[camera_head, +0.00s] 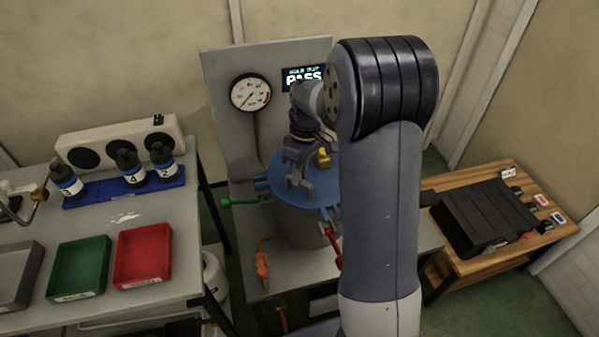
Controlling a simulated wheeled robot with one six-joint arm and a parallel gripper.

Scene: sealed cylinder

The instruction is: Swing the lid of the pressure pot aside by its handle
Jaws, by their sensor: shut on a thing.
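The pressure pot (292,228) stands on a grey bench in the middle of the head view, partly behind my arm. Its round blue lid (287,192) lies over the pot's top and looks level. My gripper (297,178) points down over the middle of the lid, shut on the lid's handle. The handle is mostly hidden by the fingers, and the small grip area is hard to make out. A yellow-brass fitting (323,157) shows beside the gripper. The right side of the lid is hidden behind my arm.
A green-handled valve (238,201) sticks out left of the pot, a red lever (332,246) at front right. An orange-handled part (262,266) is in front. A gauge (250,93) and a "PASS" display (303,78) are on the panel behind. Side tables stand left and right.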

